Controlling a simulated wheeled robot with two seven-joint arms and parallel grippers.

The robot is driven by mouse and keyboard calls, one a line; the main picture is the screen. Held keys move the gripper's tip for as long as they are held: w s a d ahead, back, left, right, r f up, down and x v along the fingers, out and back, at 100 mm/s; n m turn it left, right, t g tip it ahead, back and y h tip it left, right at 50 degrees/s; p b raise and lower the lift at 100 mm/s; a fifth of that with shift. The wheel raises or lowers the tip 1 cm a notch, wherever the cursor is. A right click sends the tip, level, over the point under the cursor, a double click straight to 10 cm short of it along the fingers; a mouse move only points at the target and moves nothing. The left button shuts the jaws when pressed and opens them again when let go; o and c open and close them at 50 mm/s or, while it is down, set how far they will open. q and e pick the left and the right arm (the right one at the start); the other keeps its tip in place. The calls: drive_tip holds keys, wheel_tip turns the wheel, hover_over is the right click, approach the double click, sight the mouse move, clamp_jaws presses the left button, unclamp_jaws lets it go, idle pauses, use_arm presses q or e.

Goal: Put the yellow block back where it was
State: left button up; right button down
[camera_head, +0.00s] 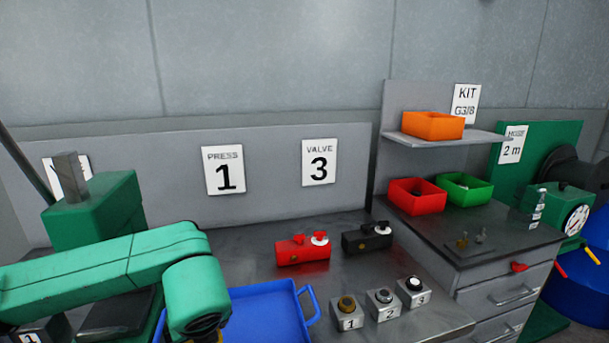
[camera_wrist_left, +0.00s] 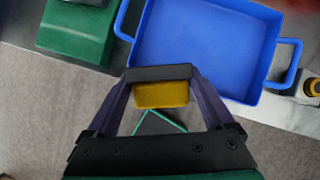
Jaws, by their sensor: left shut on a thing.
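The yellow block (camera_wrist_left: 162,95) is held between the fingers of my left gripper (camera_wrist_left: 163,80) in the left wrist view. The gripper is shut on it. In that view the block appears just outside the near side of the blue tray (camera_wrist_left: 137,48), with grey floor around it. How high it is cannot be told. My right gripper is in neither view.
The blue tray, empty where visible, also shows in the head view (camera_head: 265,318). A green machine (camera_head: 100,205) stands left. Right of the tray are numbered grey blocks (camera_head: 383,303), a red valve (camera_head: 302,252) and a black valve (camera_head: 367,240). Bins (camera_head: 417,208) stand far right.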

use_arm(q)
drive_tip(key=s+d+f+n+g+h, duration=0.15)
drive_tip(key=f+n+g, duration=0.3)
drive_tip(key=n, duration=0.45)
drive_tip(key=s+d+f+n+g+h, duration=0.1)
drive_tip(key=s+d+f+n+g, duration=0.3)
drive_tip(key=n, duration=0.6)
drive_tip(key=s+d+f+n+g+h, duration=0.1)
drive_tip(key=s+f+n+g, duration=0.1)
drive_tip(key=f+n, duration=0.55)
drive_tip(key=shift+w+a+r+n, duration=0.15)
drive_tip(key=shift+a+n, duration=0.25)
drive_tip(key=shift+a, duration=0.45)
drive_tip(key=shift+w+a+r+n, duration=0.1)
drive_tip(key=shift+a+n, duration=0.25)
drive_tip(key=shift+a, duration=0.5)
drive_tip(key=shift+w+a+r+n, duration=0.15)
drive_tip(key=shift+a+n, duration=0.25)
drive_tip(key=shift+a, duration=0.45)
